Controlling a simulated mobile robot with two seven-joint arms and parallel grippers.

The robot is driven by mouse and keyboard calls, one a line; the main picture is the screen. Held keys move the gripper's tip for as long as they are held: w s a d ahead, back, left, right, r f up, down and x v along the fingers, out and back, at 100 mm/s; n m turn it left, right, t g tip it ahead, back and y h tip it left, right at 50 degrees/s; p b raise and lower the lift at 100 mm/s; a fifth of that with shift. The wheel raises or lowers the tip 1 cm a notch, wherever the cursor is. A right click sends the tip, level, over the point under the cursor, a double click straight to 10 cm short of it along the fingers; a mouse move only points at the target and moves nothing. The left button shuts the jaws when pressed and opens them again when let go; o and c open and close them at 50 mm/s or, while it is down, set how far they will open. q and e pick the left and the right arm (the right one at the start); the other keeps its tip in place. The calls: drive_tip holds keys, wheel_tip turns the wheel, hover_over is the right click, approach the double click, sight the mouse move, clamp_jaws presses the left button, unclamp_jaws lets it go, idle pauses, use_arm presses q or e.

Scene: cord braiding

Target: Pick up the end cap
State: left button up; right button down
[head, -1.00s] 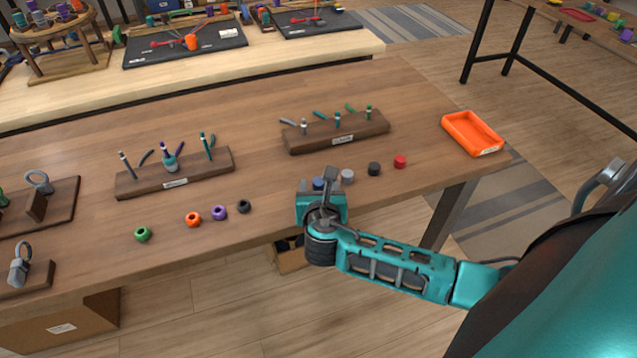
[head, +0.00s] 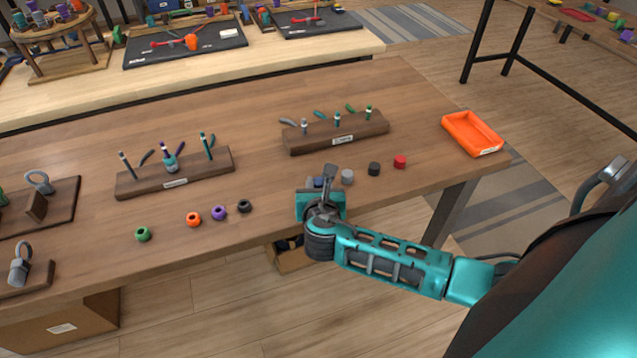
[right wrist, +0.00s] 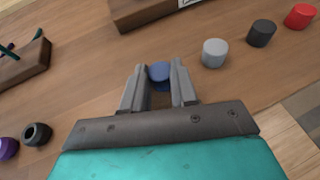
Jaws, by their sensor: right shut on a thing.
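Several end caps stand in a row on the wooden table. A blue end cap (right wrist: 160,73) is between the fingertips of my right gripper (right wrist: 158,80), which is shut on it. In the head view the blue cap (head: 318,182) is mostly hidden by my right gripper (head: 322,186). To its right stand a grey cap (head: 347,177), a black cap (head: 374,169) and a red cap (head: 400,162). The right wrist view shows the same grey (right wrist: 214,52), black (right wrist: 262,32) and red (right wrist: 299,16) caps. My left gripper is not in view.
A wooden rack (head: 300,142) with cord pegs stands behind the caps, another rack (head: 128,186) to the left. An orange tray (head: 462,122) sits at the right.

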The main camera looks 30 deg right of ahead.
drive_tip(key=shift+r, duration=0.15)
wheel_tip(320, 180, up, 20)
idle(0.6)
drive_tip(key=shift+f, duration=0.2)
idle(0.4)
